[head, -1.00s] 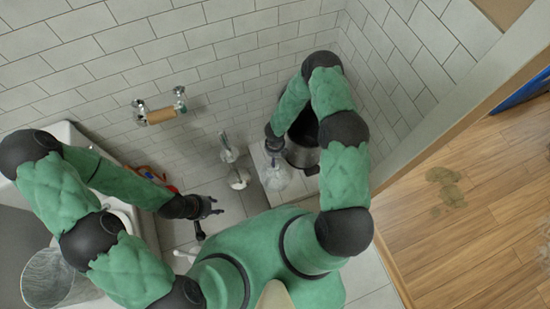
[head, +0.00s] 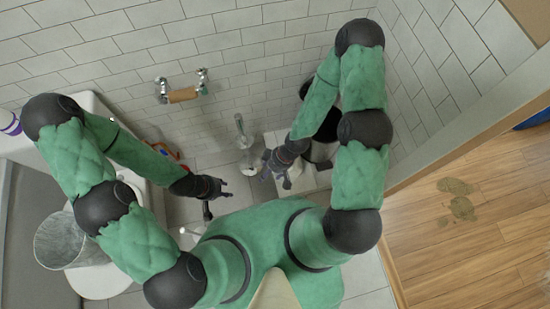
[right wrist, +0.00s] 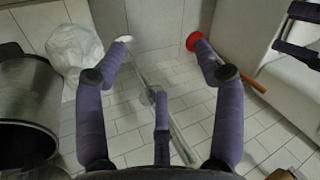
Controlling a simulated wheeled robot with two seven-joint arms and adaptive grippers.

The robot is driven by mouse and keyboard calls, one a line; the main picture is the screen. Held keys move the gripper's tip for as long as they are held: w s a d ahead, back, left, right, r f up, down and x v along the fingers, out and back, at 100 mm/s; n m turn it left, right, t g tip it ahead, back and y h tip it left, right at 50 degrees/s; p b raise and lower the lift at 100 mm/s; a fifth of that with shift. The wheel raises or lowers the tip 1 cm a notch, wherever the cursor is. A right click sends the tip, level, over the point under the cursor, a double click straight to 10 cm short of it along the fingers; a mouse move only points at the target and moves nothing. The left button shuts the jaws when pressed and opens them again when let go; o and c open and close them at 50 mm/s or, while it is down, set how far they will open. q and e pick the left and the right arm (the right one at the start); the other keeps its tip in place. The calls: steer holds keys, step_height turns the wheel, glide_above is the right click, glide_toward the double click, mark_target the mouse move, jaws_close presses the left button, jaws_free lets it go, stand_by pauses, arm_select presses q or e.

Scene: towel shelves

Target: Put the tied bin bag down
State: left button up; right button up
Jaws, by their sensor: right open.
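The tied bin bag (right wrist: 75,50), white and crumpled, rests low beside the dark bin in the right wrist view, at upper left. It is apart from my right gripper (right wrist: 160,62), whose fingers are spread with nothing between them. In the head view my right gripper (head: 280,166) is left of the bin (head: 318,150); my right arm partly hides the bin, and I cannot make out the bag there. The bin (right wrist: 25,100) also shows in the right wrist view. My left gripper (head: 212,193) is open and empty near the toilet.
A toilet brush in its holder (head: 247,160) stands near the tiled wall. A red plunger (right wrist: 193,40) with a wooden handle lies beyond my fingers. A stained wooden floor (head: 455,210) lies right.

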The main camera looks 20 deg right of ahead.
steer(key=m, duration=0.2)
steer(key=s+d+r+m, duration=0.1)
steer(key=m, duration=0.2)
steer(key=s+r+m+h, duration=0.1)
steer(key=m, duration=0.2)
steer(key=shift+s+d+t, duration=0.1)
steer(key=shift+d+t, duration=0.15)
steer(key=shift+t, duration=0.05)
